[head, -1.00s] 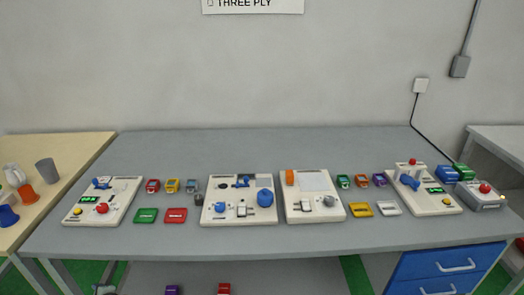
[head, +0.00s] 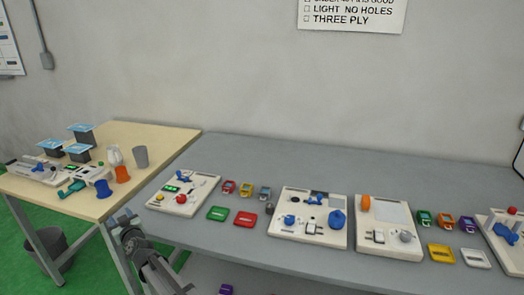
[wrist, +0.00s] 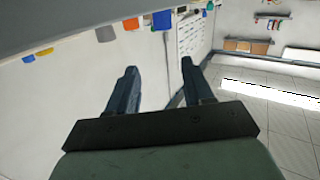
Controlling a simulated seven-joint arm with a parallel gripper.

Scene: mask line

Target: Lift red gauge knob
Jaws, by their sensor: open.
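A small red gauge (head: 229,187) with a display sits on the grey table, just right of the left white panel. A round red knob (head: 181,198) is on that left panel (head: 193,203). The frames do not show clearly which one is the red gauge knob. My gripper (wrist: 159,66) shows in the wrist view with its two fingers apart and nothing between them. In the head view, part of my arm is at the lower left, by the table's front edge, apart from the gauge.
A wooden table (head: 150,170) with cups adjoins at left. The grey table's rear is clear.

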